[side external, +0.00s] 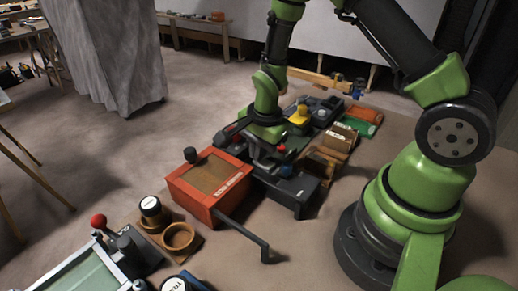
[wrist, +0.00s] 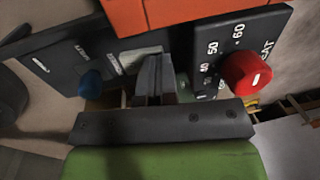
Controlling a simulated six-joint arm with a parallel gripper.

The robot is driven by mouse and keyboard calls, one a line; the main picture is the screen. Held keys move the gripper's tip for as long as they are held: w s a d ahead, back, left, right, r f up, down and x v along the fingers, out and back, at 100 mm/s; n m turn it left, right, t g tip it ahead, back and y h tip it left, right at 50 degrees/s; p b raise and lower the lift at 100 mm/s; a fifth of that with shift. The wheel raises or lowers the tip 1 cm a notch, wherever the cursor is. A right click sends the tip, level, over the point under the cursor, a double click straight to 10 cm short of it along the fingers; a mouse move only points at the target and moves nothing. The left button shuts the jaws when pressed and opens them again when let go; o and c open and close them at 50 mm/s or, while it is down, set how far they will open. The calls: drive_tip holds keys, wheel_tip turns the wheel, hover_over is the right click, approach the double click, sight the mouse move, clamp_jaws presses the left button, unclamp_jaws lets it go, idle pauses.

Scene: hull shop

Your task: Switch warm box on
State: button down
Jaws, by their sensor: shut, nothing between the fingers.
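A dark box (side external: 298,187) beside the orange box carries a blue knob (side external: 286,170) and a red knob (side external: 281,148). In the wrist view its dark panel shows the blue knob (wrist: 91,83) on the left and the red knob (wrist: 247,73) on the right, by a scale of numbers and a partly hidden label ending in "AT". A pale plate (wrist: 137,58) lies between the knobs. My gripper (wrist: 156,62) is shut and empty, its fingertips over or close to this plate; contact cannot be told. My gripper also shows low over the dark box in the side view (side external: 262,157).
The orange box (side external: 212,182) with a dark crank handle (side external: 240,232) stands left of the dark box. Round cups (side external: 180,237) and a red-knobbed lever (side external: 98,221) are at the front left. Wooden pieces (side external: 322,163) and a yellow-topped thing (side external: 299,115) crowd the right and back.

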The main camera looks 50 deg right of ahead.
drive_tip(key=shift+w+f, duration=0.15)
drive_tip(key=shift+f, duration=0.05)
drive_tip(key=shift+g, duration=0.3)
drive_tip(key=shift+s+r, duration=0.35)
drive_tip(key=shift+s, duration=0.45)
